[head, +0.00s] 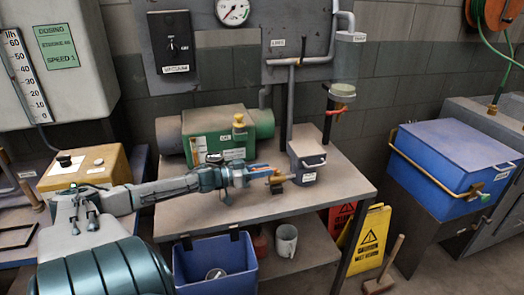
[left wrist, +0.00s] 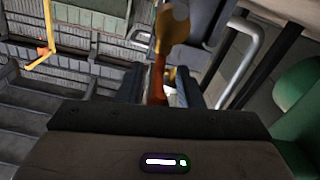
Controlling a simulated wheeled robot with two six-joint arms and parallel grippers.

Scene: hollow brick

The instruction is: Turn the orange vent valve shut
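An orange handle (head: 262,172) with a brass-coloured end (head: 277,184) sticks out beside a small grey-blue box on the bench. In the left wrist view the orange handle (left wrist: 157,84) runs up to a brass-coloured body (left wrist: 172,30). My left gripper (head: 258,175) reaches it from the left, level with the box. The left wrist view shows my left gripper (left wrist: 158,85) open, one finger on each side of the orange handle, with gaps showing. Another orange-red lever (head: 337,112) sits under a clear cylinder on the wall pipe. My right gripper is not in view.
The grey-blue box (head: 308,167) stands right by the gripper. A green machine (head: 210,148) sits behind the arm. A blue bin (head: 215,268) is below at the front. A large blue box (head: 455,160) stands to the right. The bench's front right (head: 335,185) is clear.

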